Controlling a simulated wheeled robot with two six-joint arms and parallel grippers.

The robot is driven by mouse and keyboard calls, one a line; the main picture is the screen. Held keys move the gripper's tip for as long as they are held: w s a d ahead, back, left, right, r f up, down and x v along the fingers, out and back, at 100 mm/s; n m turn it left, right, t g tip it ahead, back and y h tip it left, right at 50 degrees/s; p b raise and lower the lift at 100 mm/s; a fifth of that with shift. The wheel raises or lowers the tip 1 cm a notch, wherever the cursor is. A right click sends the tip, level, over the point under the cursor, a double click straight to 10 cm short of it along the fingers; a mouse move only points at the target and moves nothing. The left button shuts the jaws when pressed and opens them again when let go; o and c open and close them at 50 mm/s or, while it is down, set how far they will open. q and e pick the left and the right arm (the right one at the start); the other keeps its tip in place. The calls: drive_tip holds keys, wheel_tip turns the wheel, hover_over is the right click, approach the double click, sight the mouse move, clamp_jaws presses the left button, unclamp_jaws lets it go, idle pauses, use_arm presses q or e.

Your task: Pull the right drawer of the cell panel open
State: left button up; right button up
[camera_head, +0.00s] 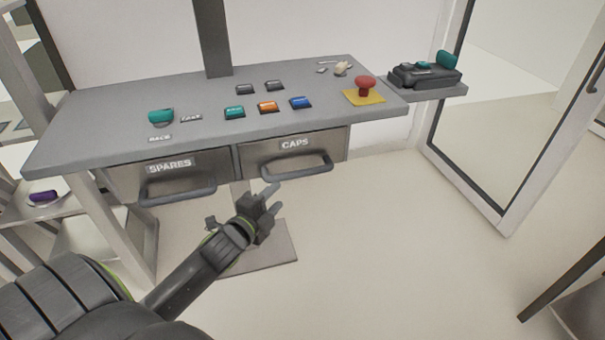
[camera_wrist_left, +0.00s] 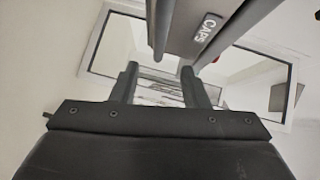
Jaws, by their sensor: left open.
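The cell panel (camera_head: 330,115) is a grey desk-like top with two drawers under its front edge. The right drawer (camera_head: 265,157) is labelled CAPS and has a grey bar handle (camera_head: 304,171); it looks shut. In the left wrist view the CAPS drawer (camera_wrist_left: 228,35) shows at the upper right, its handle running above the fingers. My left gripper (camera_head: 275,197) is open and empty, below and a little left of the CAPS handle, apart from it as far as I can see. The gripper's fingers (camera_wrist_left: 158,85) also show in the left wrist view. My right gripper is out of view.
The left drawer (camera_head: 130,180), labelled SPARES, sits beside it with its own handle (camera_head: 178,196). Several buttons and a red mushroom button (camera_head: 365,84) stand on the panel top. A side shelf (camera_head: 440,91) holds a dark device. The floor (camera_head: 400,250) right of my gripper is clear.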

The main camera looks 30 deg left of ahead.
sight(297, 177)
use_arm(q)
drive_tip(key=w, duration=0.4)
drive_tip(key=w+f, duration=0.1)
drive_tip(key=w, duration=0.8)
drive_tip(key=shift+w+a+f, duration=0.1)
drive_tip(key=shift+a+f, duration=0.3)
clamp_jaws()
